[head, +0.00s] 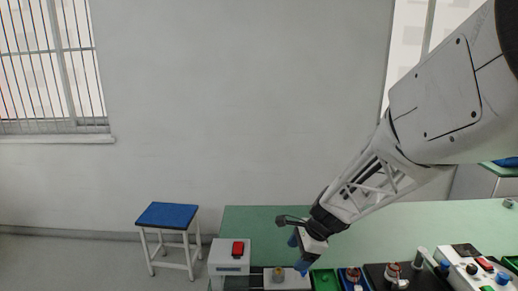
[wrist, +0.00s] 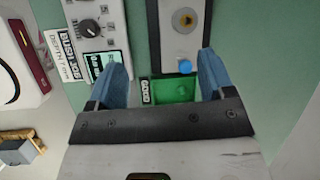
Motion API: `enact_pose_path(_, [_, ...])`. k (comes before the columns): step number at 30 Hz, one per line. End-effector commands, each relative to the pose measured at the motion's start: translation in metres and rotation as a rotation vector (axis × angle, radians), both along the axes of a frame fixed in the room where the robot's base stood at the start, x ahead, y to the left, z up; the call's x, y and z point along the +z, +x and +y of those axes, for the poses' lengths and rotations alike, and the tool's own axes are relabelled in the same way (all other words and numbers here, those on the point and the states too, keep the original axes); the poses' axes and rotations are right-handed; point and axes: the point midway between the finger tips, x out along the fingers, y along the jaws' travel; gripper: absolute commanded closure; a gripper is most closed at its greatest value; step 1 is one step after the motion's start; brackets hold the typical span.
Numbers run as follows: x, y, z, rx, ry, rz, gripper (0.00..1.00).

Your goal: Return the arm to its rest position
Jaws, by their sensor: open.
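My gripper (head: 298,254) hangs over the left part of the green table (head: 250,222) in the head view, with the arm reaching in from the upper right. In the wrist view the two blue fingers of my gripper (wrist: 164,72) are spread apart, with nothing held between them. Beyond and below the gap are a grey block (wrist: 172,46) with a round brass-coloured part (wrist: 187,19) on it, a blue button (wrist: 185,66), and a green tray (wrist: 181,98) with a label. The gripper's height above them is hard to tell.
A blue tray (head: 345,284), a dark mat (head: 376,271) with copper-coloured parts, and a control box (head: 464,270) lie to the right. A blue-topped stool (head: 167,215) stands on the floor. The table's back area is clear.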

Motion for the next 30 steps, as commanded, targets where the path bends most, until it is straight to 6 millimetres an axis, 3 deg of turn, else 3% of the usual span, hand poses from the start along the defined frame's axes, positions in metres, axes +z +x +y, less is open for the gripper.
enact_pose_path(3, [0.026,-0.026,-0.005,0.13,-0.047,-0.065,0.25])
enact_pose_path(12, [0.076,-0.093,-0.019,0.462,-0.182,-0.208,0.25])
enact_pose_path(21, [0.112,-0.162,-0.037,0.787,-0.331,-0.32,0.25])
enact_pose_path(30, [0.135,-0.229,-0.057,1.102,-0.49,-0.392,0.25])
